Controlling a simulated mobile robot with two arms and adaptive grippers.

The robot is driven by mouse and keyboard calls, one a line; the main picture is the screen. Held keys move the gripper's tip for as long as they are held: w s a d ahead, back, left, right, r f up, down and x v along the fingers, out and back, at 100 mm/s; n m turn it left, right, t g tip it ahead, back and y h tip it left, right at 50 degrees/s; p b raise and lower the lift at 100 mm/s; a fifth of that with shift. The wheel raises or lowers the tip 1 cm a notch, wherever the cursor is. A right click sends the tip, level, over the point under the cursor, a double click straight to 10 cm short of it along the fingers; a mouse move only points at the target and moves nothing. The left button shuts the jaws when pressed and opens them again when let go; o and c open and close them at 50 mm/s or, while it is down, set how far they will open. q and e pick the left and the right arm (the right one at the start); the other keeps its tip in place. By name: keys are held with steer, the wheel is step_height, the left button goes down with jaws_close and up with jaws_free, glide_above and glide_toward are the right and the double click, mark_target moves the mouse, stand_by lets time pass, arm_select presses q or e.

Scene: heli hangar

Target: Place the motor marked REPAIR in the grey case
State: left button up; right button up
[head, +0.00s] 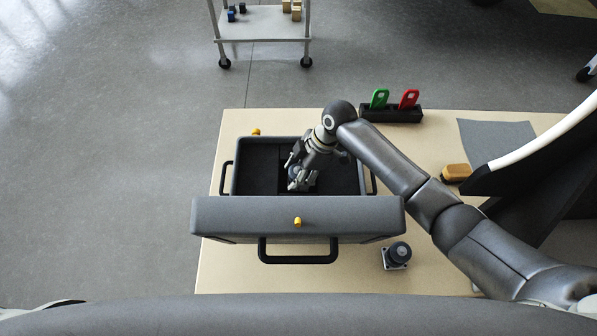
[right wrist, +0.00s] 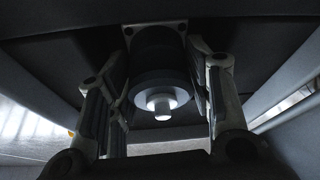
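The grey case (head: 297,218) stands open on the table, its dark inside facing up and its lid side with a black handle towards me. My right gripper (head: 297,178) reaches down into the case, with a dark motor (head: 294,171) between its fingers. In the right wrist view the motor (right wrist: 160,88) shows its pale round face and shaft between the two fingers (right wrist: 160,105). The fingers are close to its sides; whether they press on it is unclear. Another dark motor (head: 397,254) stands on the table right of the case. No REPAIR marking is legible. My left gripper is out of view.
A black holder (head: 392,114) with a green tag (head: 379,98) and a red tag (head: 409,98) stands at the back. A white cart (head: 262,24) stands beyond the table.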

steer(key=shift+o, duration=0.2)
steer(key=shift+r, duration=0.1)
steer(key=shift+r, duration=0.25)
steer(key=v, duration=1.1)
steer(key=shift+r+b, duration=0.3)
steer(key=shift+r, duration=0.05)
steer(key=shift+d, duration=0.15)
